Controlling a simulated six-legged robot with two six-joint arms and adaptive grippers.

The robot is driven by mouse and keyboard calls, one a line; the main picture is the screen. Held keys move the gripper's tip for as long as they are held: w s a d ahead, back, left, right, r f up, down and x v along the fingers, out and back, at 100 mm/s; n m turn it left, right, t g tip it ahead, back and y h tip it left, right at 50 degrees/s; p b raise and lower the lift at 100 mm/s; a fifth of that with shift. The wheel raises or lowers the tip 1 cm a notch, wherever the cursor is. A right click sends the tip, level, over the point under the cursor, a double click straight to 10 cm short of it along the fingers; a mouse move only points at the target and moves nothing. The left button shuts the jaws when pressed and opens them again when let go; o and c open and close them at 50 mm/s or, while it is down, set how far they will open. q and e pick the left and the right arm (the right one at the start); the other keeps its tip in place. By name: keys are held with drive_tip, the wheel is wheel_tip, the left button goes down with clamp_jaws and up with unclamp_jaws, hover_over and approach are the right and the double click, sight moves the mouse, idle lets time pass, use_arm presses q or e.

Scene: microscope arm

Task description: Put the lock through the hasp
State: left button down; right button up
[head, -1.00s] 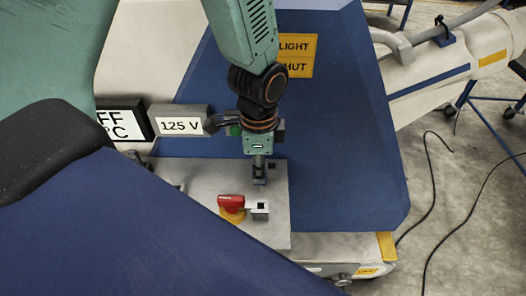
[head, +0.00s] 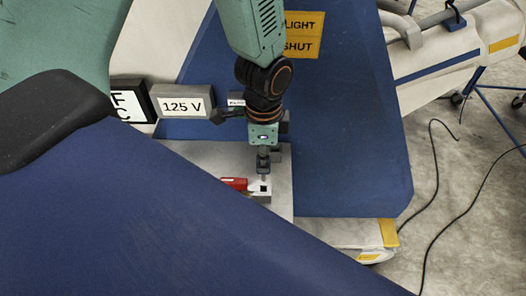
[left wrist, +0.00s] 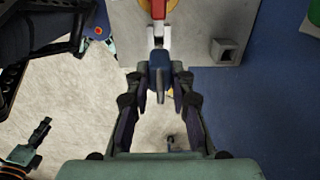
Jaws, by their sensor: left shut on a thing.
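My left gripper (head: 263,172) hangs from above over the grey panel and is shut on the lock. The lock shows in the left wrist view as a small dark blue body with a grey pin (left wrist: 159,76) between the fingertips. The hasp (head: 261,188) is a pale bracket with a square hole, beside a red handle (head: 234,183). In the head view the gripper's tip is just above the hasp and overlaps its upper edge. In the left wrist view the hasp (left wrist: 157,38) lies just beyond the lock. Whether they touch cannot be told.
A grey block with a square opening (left wrist: 226,50) stands on the panel near the hasp. A blue surface covers part of the red handle and panel in the head view.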

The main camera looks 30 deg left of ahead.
use_arm(q)
drive_tip(key=shift+w+f+b, duration=0.1)
drive_tip(key=shift+f+b, duration=0.3)
drive_tip(key=shift+f, duration=0.55)
drive_tip(key=shift+f+b, duration=0.35)
drive_tip(key=shift+f, duration=0.1)
drive_tip(key=shift+s+p, duration=0.25)
drive_tip(key=shift+p, duration=0.05)
drive_tip(key=shift+w, duration=0.15)
drive_tip(key=shift+p, duration=0.35)
